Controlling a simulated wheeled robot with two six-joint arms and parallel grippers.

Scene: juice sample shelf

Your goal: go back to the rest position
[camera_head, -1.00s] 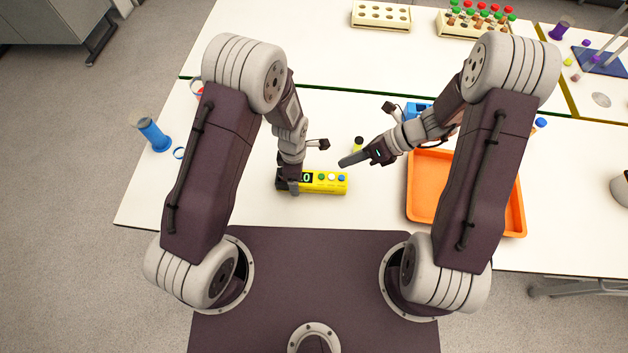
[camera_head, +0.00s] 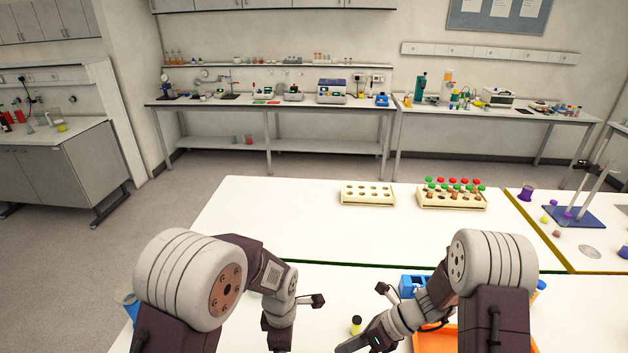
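My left arm comes in from the left and bends down toward the near table; my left gripper (camera_head: 278,340) is at the bottom edge of the head view, with its fingertips cut off. My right gripper (camera_head: 352,344) points left, low in the view. Its fingers overlap, so I cannot tell whether they are apart, and nothing shows in it. A small bottle with a yellow cap (camera_head: 356,325) stands just behind the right gripper.
An orange tray (camera_head: 450,340) and a blue rack (camera_head: 413,286) are by my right arm. A cream rack (camera_head: 367,194) and a rack of capped tubes (camera_head: 452,196) stand on the far table (camera_head: 290,220). Benches with lab equipment line the back wall.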

